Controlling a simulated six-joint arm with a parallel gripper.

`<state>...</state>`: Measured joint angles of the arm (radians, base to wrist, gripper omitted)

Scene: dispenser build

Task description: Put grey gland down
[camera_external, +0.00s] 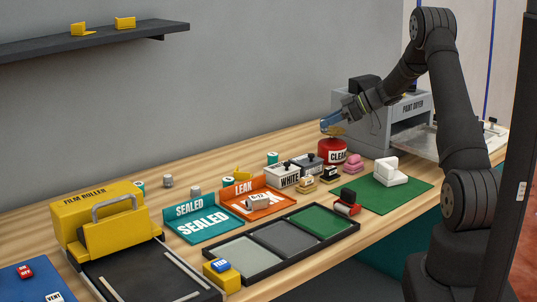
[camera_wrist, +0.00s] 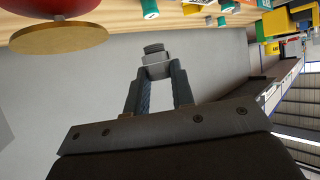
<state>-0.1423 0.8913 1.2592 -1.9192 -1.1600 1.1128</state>
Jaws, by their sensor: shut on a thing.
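My gripper (camera_wrist: 156,72) is shut on a grey gland (camera_wrist: 154,60), which sits between the fingertips in the wrist view. In the external view my gripper (camera_external: 328,124) is raised above the table near the red CLEAN container (camera_external: 332,153); the held gland cannot be made out there. Other small grey pieces show in the external view: one stands on the table (camera_external: 168,181) at the back, one is by the SEALED tray (camera_external: 195,192), and one lies on the orange LEAK tray (camera_external: 257,202).
The teal SEALED tray (camera_external: 179,220) stands left of the LEAK tray. A dark three-part tray (camera_external: 262,269) lies in front. A yellow film roller (camera_external: 90,218) is at left, and a grey paint dryer (camera_external: 384,127) is at the back right. A green mat (camera_external: 413,188) holds white blocks.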

